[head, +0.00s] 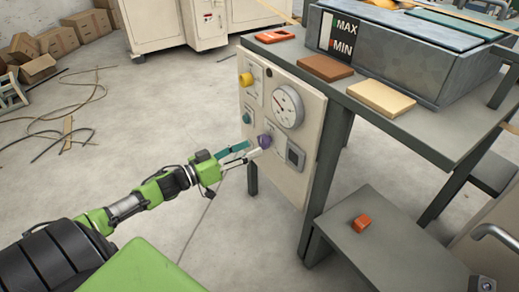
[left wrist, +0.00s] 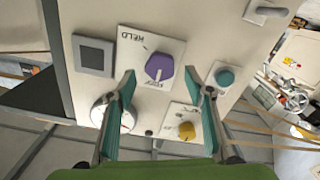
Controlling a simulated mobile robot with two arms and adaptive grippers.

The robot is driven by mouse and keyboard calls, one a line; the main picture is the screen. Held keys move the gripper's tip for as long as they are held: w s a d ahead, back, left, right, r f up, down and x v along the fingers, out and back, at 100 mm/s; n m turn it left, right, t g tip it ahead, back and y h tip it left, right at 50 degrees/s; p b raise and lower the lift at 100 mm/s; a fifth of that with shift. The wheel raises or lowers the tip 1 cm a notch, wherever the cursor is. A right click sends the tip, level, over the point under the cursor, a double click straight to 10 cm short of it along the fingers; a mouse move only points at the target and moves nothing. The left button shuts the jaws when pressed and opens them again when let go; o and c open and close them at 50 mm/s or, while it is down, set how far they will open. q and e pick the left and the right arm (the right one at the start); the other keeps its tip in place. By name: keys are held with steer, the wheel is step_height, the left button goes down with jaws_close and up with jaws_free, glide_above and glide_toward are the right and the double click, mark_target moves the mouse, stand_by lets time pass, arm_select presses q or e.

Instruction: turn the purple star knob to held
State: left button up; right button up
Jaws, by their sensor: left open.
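The purple star knob (head: 264,141) sits on the lower part of the pale control panel (head: 308,117). In the left wrist view the purple knob (left wrist: 159,68) is on a white label plate with the word HELD (left wrist: 132,37) near one corner and another small word by the knob's opposite side. A white line shows on the plate beside the knob; I cannot tell which word the knob points at. My left gripper (head: 248,152) is open at the panel; in its wrist view the two teal fingers (left wrist: 160,76) stand on either side of the knob, with gaps showing. My right gripper is out of view.
Near the knob are a round gauge (head: 287,107), a yellow knob (head: 246,79), a teal button (head: 246,118) and a dark square display (head: 295,155). The grey table (head: 400,121) overhangs at right, with a lower grey step (head: 375,255). Floor left of the panel is open.

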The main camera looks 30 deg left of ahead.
mark_target(261, 144)
arm_select(q)
steer(key=shift+b+x, duration=0.65)
steer(key=shift+x, duration=1.7)
steer(key=c, duration=1.1)
